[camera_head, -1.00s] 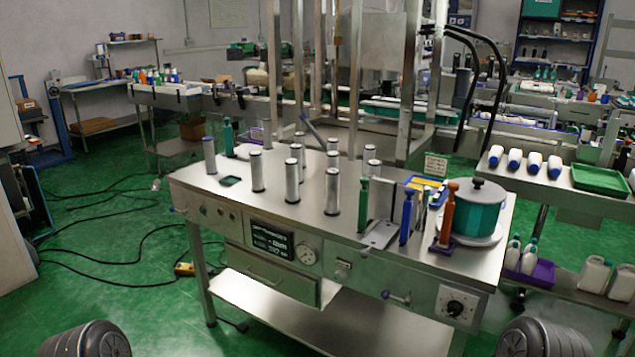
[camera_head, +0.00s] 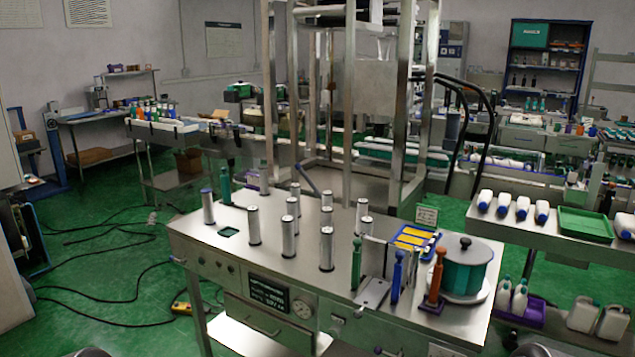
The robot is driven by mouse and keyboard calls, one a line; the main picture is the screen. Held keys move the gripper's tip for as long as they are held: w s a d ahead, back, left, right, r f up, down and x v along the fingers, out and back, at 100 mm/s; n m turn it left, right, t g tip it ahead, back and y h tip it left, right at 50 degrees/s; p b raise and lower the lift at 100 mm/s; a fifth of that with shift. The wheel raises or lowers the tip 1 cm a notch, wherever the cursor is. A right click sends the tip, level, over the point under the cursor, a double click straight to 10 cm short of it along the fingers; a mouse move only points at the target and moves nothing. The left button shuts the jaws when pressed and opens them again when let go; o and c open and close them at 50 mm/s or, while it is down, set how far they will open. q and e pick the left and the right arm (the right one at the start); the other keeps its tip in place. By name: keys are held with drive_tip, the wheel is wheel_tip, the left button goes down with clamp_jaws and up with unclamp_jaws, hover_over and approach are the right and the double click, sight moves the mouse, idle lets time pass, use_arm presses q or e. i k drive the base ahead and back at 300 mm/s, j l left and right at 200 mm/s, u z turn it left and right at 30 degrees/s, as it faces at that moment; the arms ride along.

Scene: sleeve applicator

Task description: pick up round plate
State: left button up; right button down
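A pale round plate (camera_head: 487,293) shows as a thin rim under a teal pot with a grey lid (camera_head: 462,265), at the right end of the steel worktable (camera_head: 235,235). Most of the plate is hidden by the pot. Neither of my grippers is in view. Only small dark rounded parts, which look like mine, show at the bottom edge.
An orange tool (camera_head: 436,277) stands close left of the pot, with blue tools (camera_head: 397,278) and a yellow-and-blue tray (camera_head: 415,239) nearby. Several silver cylinders (camera_head: 326,248) stand along the table. A steel frame (camera_head: 410,110) rises behind it.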

sight(463, 250)
drive_tip(key=i+l, duration=0.35)
drive_tip(key=i, duration=0.2)
drive_tip(key=i+l, duration=0.4)
drive_tip(key=i, duration=0.15)
drive_tip(key=z, duration=2.4)
